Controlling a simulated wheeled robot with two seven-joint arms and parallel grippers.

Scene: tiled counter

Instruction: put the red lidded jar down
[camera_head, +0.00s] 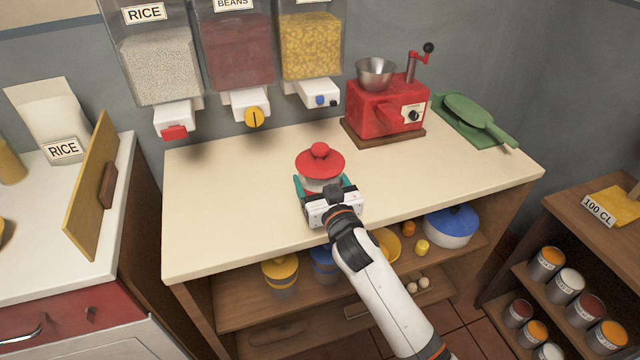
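The red lidded jar (320,162) is upright over the front middle of the cream counter (230,200). It has a red lid with a round knob and a pale body, mostly hidden by the gripper. My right gripper (324,184) reaches in from the front, with its teal fingers on either side of the body, shut on it below the lid. I cannot tell whether the jar's base touches the counter. My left gripper is not in view.
A red grinder (385,108) with a metal bowl stands at the back right, beside a green scoop (475,118). Rice, beans and yellow-grain dispensers (232,45) hang over the back edge. The counter's left part is clear. Pots (450,226) and jars sit on the shelf below.

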